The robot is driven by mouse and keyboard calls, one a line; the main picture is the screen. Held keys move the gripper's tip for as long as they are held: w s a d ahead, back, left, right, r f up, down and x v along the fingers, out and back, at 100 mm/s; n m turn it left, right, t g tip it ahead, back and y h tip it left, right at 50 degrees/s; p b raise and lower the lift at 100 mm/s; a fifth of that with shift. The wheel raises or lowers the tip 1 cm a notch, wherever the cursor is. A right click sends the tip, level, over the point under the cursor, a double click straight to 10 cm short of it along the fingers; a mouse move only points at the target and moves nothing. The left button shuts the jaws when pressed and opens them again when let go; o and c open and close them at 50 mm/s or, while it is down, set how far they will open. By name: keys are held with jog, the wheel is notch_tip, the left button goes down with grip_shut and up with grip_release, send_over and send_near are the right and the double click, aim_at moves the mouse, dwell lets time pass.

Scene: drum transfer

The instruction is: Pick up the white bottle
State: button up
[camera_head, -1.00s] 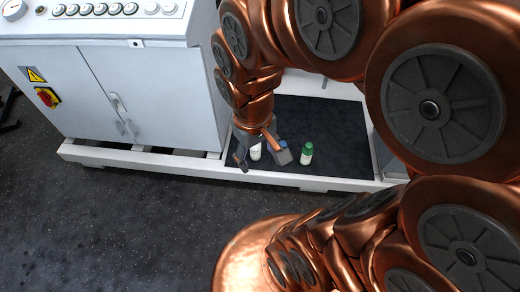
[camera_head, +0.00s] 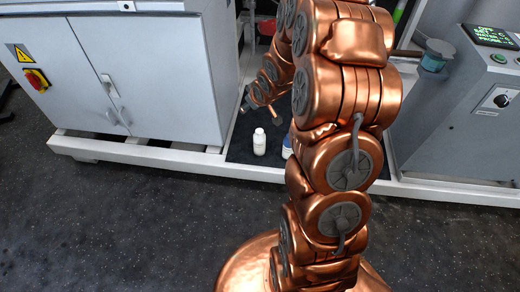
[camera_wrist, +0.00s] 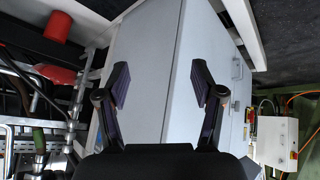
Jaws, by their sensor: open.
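The white bottle (camera_head: 259,143) stands upright on the dark floor of the white-framed platform, just right of the grey cabinet, in the head view. My gripper (camera_head: 261,109) is above and beyond the bottle in that picture, apart from it; its fingers are small there and partly hidden by my arm. In the wrist view my gripper (camera_wrist: 160,80) has its two fingers spread, with nothing between them but the pale cabinet wall in the background. The bottle does not show in the wrist view.
A blue bottle (camera_head: 287,146) stands right of the white one, partly hidden by my arm. The grey cabinet (camera_head: 140,75) is close on the left. The platform's white front rail (camera_head: 200,164) runs before the bottles. A control console (camera_head: 465,100) stands at the right.

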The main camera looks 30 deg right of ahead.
jog(key=w+d+f+t+y+b, duration=0.1)
jog(key=w+d+f+b, duration=0.15)
jog(key=f, duration=0.35)
jog(key=w+d+f+t+b, duration=0.1)
jog(key=w+f+t+b, duration=0.15)
jog(key=f, duration=0.35)
jog(key=t+b, duration=0.2)
jog(key=b, duration=0.2)
send_over(262, 134)
jog(key=s+a, duration=0.2)
jog(key=a, duration=0.1)
notch_tip(262, 134, down, 7)
jog(key=s+d+f+m+t+b, duration=0.1)
jog(key=s+d+f+t+b, duration=0.1)
jog(key=f+b, duration=0.25)
jog(key=s+d+f+m+t+b, duration=0.1)
jog(key=s+d+f+t+b, duration=0.15)
jog(key=f, duration=0.25)
jog(key=w+b, duration=0.1)
jog(key=w, duration=0.1)
jog(key=w+a+b, duration=0.1)
jog(key=w, duration=0.1)
jog(key=w+f+b, duration=0.1)
jog(key=w, duration=0.2)
jog(key=shift+w+a, duration=0.1)
jog(key=shift+a, duration=0.3)
jog(key=shift+w+b, duration=0.4)
jog(key=shift+w, duration=0.15)
grip_shut()
